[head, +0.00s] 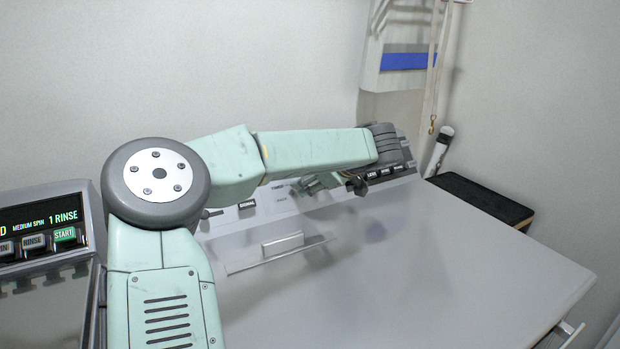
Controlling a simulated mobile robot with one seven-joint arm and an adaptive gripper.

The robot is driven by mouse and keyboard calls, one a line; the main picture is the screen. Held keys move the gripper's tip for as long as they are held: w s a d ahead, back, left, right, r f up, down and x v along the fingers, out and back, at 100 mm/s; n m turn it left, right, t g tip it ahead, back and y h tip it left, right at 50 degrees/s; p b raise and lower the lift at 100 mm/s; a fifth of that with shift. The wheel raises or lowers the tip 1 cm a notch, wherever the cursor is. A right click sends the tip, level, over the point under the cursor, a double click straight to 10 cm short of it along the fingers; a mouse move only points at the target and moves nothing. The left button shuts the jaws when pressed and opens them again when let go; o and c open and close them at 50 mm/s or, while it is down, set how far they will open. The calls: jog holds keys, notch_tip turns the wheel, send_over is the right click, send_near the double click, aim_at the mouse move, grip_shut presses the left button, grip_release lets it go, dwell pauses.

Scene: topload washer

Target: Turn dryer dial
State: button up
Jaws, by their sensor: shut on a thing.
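The dryer's control panel (285,203) runs along the back of the white dryer top, with a timer label and several dark buttons. My arm reaches across above the panel and bends down at its grey wrist. My gripper (355,184) is low at the panel, below the forearm, and only small dark and metallic parts of it show. It is shut on the dryer dial, which is mostly hidden by the gripper and forearm, so its turn angle cannot be read.
The washer's lit display and buttons (45,222) are at the left. A dark-topped stand (480,197) is at the right; a pale board (400,45) hangs behind.

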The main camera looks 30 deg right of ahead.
jog(key=shift+f, duration=0.15)
jog(key=o, duration=1.2)
jog(key=v, duration=1.2)
